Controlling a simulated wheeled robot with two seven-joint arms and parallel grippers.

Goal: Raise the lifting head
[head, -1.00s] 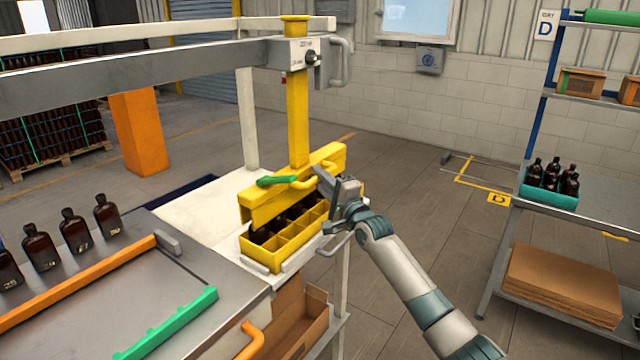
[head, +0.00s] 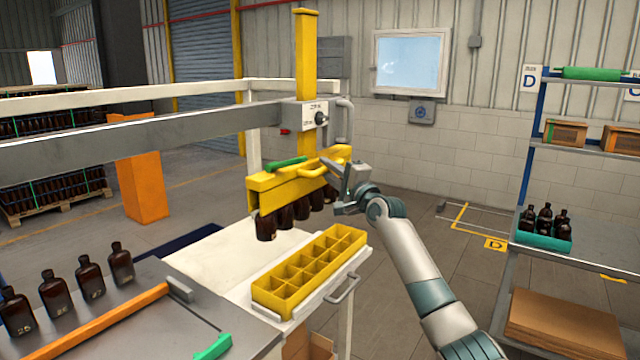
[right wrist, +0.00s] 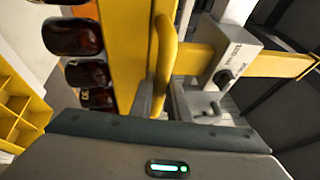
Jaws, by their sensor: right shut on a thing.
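The yellow lifting head (head: 262,188) hangs from a yellow vertical post (head: 306,60) in the head view, with a green lever (head: 287,162) on top. Several amber bottles (head: 285,217) hang under it, clear of the yellow divided crate (head: 277,304), whose visible cells are empty. My right gripper (head: 330,167) is shut on the lifting head's yellow handle (head: 308,171). In the right wrist view the handle (right wrist: 164,45) runs between my fingers (right wrist: 160,102), with bottles (right wrist: 73,37) to the left. My left gripper is out of view.
The crate stands on a white table (head: 215,255). Amber bottles (head: 88,281) stand on the metal bench at left, behind an orange rail (head: 100,323). A grey beam (head: 130,138) crosses at left. A shelf at right holds a teal tray (head: 543,237) of bottles.

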